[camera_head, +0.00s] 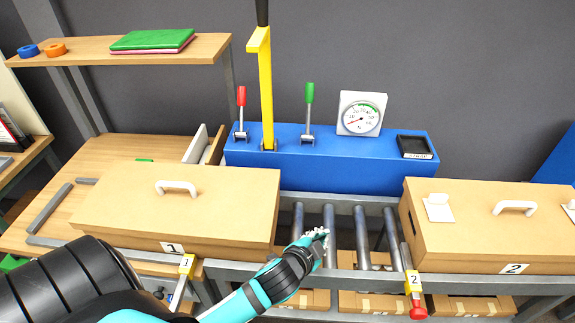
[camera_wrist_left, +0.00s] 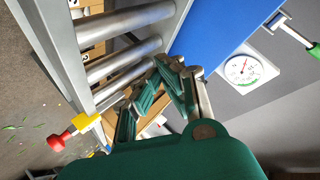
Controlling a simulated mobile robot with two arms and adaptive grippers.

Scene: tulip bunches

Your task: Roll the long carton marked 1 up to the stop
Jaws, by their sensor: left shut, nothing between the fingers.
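The long carton marked 1 (camera_head: 190,205) is a brown box with a white handle on its lid. It lies at the left, its right end beside the bare rollers (camera_head: 329,230). My left gripper (camera_head: 320,236) is shut and empty, over the rollers just right of the carton and apart from it. Its green fingers also show in the left wrist view (camera_wrist_left: 160,88). A lever with a yellow tag 2 and red knob (camera_head: 418,312) stands at the right end of the bare rollers; I cannot tell whether it works the stop. My right gripper is not in view.
A carton marked 2 (camera_head: 490,228) stands at the right of the rollers. A blue console (camera_head: 260,172) with levers and a gauge (camera_head: 361,114) runs behind. A yellow post (camera_head: 266,90) rises from it. A yellow tag 1 (camera_head: 187,264) hangs below carton 1. Smaller boxes lie under the rollers.

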